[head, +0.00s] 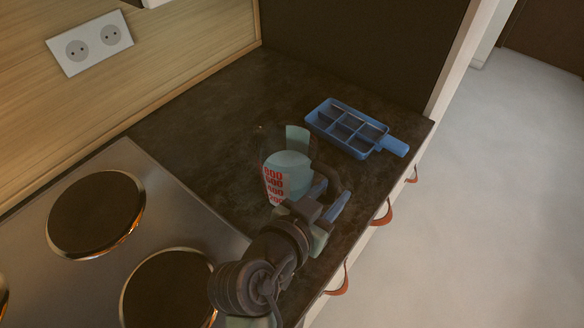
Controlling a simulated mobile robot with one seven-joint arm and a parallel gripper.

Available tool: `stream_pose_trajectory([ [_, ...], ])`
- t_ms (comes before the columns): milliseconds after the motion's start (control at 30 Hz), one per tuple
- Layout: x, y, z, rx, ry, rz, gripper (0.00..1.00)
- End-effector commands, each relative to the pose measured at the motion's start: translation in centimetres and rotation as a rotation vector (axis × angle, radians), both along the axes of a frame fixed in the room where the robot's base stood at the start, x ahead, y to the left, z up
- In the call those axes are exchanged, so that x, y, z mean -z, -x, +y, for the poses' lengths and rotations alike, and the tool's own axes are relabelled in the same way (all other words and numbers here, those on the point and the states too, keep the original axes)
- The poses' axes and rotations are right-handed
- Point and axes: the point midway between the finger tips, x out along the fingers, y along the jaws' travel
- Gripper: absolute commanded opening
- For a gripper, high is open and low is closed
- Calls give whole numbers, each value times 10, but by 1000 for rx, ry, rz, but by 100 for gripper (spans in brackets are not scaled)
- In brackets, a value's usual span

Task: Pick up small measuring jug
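The small measuring jug (287,165) stands on the dark countertop beside the stove in the head view. It is clear with a bluish tint, has red number markings on its side and a dark handle on its right. My gripper (328,195) is at the jug's near right side, by the handle. The fingers appear spread, one on each side of the handle's lower part. The arm and fingers partly cover the jug's lower right, so contact with the handle cannot be made out.
A blue compartment tray (395,146) lies on the countertop (215,105) behind and right of the jug. A stove with round hotplates (97,214) is at left. A wooden wall with a socket (90,44) stands behind. Drawers with leather pulls (383,213) line the right edge.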

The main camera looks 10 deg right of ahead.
Motion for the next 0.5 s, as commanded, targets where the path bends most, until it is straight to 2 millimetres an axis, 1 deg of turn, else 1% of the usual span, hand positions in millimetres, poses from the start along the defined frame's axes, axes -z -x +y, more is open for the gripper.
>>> stream_pose_trajectory([
  [33, 0, -6, -8, 4, 1, 1, 38],
  [100, 5, -12, -15, 4, 1, 1, 38],
  [200, 9, -19, -22, 1, 0, 0, 38],
  [300, 11, -22, -25, 1, 1, 0, 38],
  [500, 11, -22, -25, 0, 1, -1, 38],
])
